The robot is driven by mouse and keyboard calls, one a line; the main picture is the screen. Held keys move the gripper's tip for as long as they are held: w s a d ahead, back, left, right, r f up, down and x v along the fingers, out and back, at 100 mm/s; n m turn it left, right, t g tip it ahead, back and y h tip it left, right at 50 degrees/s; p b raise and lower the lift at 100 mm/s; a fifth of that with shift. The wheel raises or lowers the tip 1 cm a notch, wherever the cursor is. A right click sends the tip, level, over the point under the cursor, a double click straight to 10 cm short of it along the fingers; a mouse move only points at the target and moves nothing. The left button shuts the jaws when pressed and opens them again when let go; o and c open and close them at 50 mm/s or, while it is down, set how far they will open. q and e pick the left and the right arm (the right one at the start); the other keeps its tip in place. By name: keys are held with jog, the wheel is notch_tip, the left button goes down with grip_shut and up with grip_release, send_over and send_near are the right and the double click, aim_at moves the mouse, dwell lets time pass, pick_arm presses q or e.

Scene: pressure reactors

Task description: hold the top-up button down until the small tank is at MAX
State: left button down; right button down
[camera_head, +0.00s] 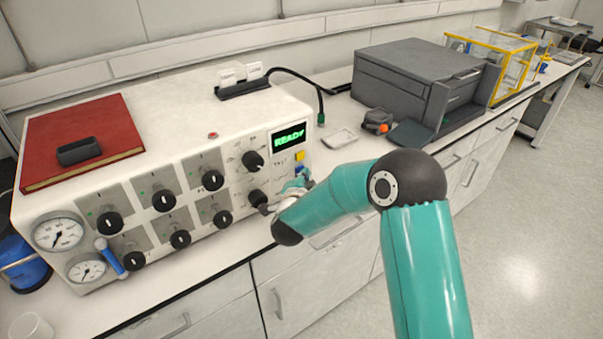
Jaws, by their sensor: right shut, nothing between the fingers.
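The white reactor control unit (190,130) stands on the bench with knobs and gauges on its front. A yellow button (299,156) and a blue button (299,170) sit below its green "READY" display (289,137). I cannot read which one is the top-up button. My right gripper (266,208) is shut and empty, close to the lower right of the panel. My wrist partly hides it, and I cannot tell whether it touches anything. No tank with a readable MAX mark shows. My left gripper is not in view.
Black knobs (163,200) line the panel, with two round gauges (59,232) and a blue-handled lever (110,257) at left. A red book (80,125) lies on top. A blue container (22,268) stands at the left edge. A grey machine (410,80) stands farther right.

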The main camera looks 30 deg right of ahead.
jog(key=shift+s, duration=0.4)
jog(key=shift+s+d+f, duration=0.1)
jog(key=shift+f, duration=0.05)
jog(key=shift+s+b, duration=0.25)
jog(key=shift+b, duration=0.1)
jog(key=s+b, duration=0.1)
jog(key=s, duration=0.2)
jog(key=shift+s+d, duration=0.1)
jog(key=shift+s+b, duration=0.45)
jog(key=shift+s, duration=0.15)
dwell(0.9)
